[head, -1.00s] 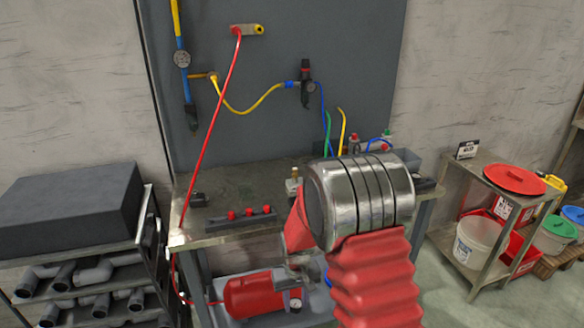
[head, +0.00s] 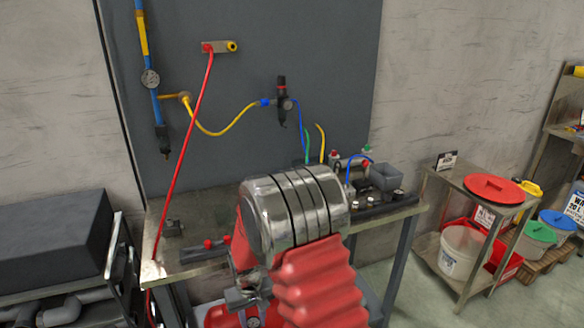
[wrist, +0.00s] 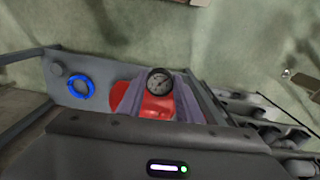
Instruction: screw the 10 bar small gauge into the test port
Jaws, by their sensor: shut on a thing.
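My gripper (wrist: 160,103) is shut on a small round gauge (wrist: 159,81) with a dark rim and a dial, between the fingertips in the wrist view. Its scale is too small to read. The test port cannot be made out; my arm hides the middle of the bench (head: 190,205).
A dark rail with red caps (head: 207,246) lies on the bench left of my arm. Several small dark fittings (head: 362,200) stand at the right. A red tank (wrist: 158,106) is below the bench.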

